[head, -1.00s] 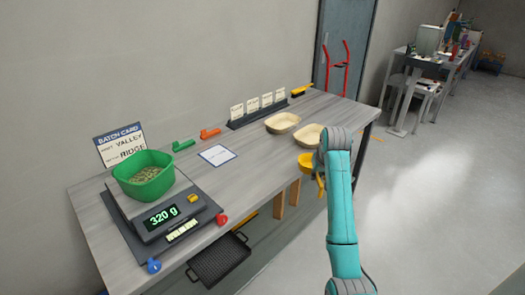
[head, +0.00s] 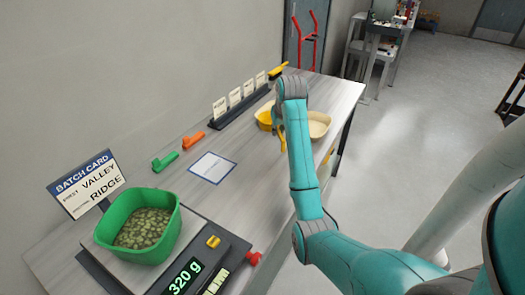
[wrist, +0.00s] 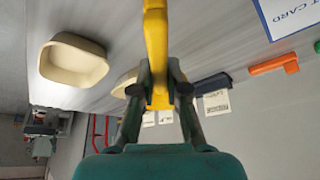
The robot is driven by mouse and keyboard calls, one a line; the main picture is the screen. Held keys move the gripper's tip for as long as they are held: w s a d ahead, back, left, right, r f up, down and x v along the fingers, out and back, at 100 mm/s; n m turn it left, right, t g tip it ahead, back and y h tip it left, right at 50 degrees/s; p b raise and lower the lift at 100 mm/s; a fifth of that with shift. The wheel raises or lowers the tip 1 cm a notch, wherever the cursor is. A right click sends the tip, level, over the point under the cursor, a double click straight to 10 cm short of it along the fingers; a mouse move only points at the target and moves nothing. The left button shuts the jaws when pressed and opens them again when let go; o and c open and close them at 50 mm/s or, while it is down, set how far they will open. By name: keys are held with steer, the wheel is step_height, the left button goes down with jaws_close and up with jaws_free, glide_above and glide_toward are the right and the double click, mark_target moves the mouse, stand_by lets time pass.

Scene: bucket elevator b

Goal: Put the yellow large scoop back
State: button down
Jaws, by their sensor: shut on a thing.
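The yellow large scoop (head: 264,119) is over the back half of the table, in front of the card rack and beside a cream tray. Its handle (wrist: 157,45) fills the upper middle of the wrist view. My gripper (wrist: 160,88) is shut on that handle. In the head view my own arm hides most of the gripper. I cannot tell whether the scoop touches the table.
A cream tray (head: 318,124) lies right of the arm; another (wrist: 127,83) is partly behind the gripper. A dark card rack (head: 240,104), orange scoop (head: 193,140), green scoop (head: 165,161), bordered card (head: 212,167) and green tub (head: 110,234) on a scale line the table.

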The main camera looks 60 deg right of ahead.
step_height(320, 180, down, 10)
steer(key=shift+w+r, duration=0.1)
stand_by(0.4)
steer(key=c, duration=1.2)
jaws_free()
